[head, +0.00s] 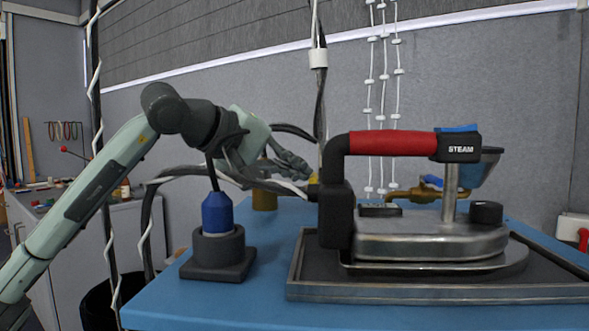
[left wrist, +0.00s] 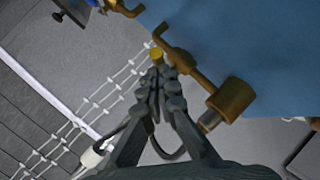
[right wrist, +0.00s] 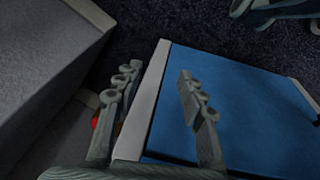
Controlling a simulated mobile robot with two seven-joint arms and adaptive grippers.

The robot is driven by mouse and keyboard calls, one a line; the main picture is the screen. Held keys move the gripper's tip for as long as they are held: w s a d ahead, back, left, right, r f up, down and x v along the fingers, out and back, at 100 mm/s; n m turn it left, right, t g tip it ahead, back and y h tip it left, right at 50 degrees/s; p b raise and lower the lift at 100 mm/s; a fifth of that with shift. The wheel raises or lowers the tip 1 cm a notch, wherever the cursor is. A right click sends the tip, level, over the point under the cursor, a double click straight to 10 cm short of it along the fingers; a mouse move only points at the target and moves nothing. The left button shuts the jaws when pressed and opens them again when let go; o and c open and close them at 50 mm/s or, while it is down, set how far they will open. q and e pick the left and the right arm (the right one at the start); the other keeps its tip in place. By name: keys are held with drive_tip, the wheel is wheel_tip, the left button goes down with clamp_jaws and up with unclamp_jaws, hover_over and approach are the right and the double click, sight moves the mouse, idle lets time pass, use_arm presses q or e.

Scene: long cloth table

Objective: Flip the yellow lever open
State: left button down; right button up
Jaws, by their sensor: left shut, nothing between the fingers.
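The yellow lever shows as a small yellow end (left wrist: 155,54) in the left wrist view, beside a brass pipe (left wrist: 185,62). In the head view a bit of yellow (head: 313,178) shows beside the iron's dark rear, which hides the rest. My left gripper (left wrist: 157,72) is shut and empty, its fingertips right at the yellow end. I cannot tell whether they touch it. In the head view the left gripper (head: 303,172) reaches in behind the iron. My right gripper (right wrist: 155,88) is open and empty, above the edge of the blue table.
A steam iron (head: 430,240) with a red handle stands on a dark tray (head: 400,293) at the right. A blue-topped tool in a black stand (head: 217,260) is at the table's left. A brass fitting with a blue handle (head: 432,181) shows behind the iron. The blue front corner (head: 210,312) is clear.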

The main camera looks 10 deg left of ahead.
use_arm(q)
drive_tip(key=shift+d, duration=0.2)
use_arm(e)
drive_tip(key=shift+w+r, duration=0.25)
drive_tip(key=shift+r, duration=0.1)
use_arm(q)
drive_tip(key=shift+d, duration=0.2)
drive_tip(key=shift+s+d, duration=0.1)
drive_tip(key=shift+d, duration=0.05)
drive_tip(key=shift+d+b, duration=0.75)
drive_tip(key=shift+d, duration=0.55)
drive_tip(key=shift+w+d+b, duration=0.3)
drive_tip(key=shift+w+d, duration=0.05)
drive_tip(key=shift+d, duration=0.5)
use_arm(e)
drive_tip(key=r, duration=0.4)
drive_tip(key=shift+w+d+r, duration=0.2)
drive_tip(key=shift+d, duration=0.05)
use_arm(q)
drive_tip(key=shift+w, duration=0.1)
use_arm(e)
drive_tip(key=shift+r, duration=0.1)
drive_tip(key=shift+s+a, duration=0.1)
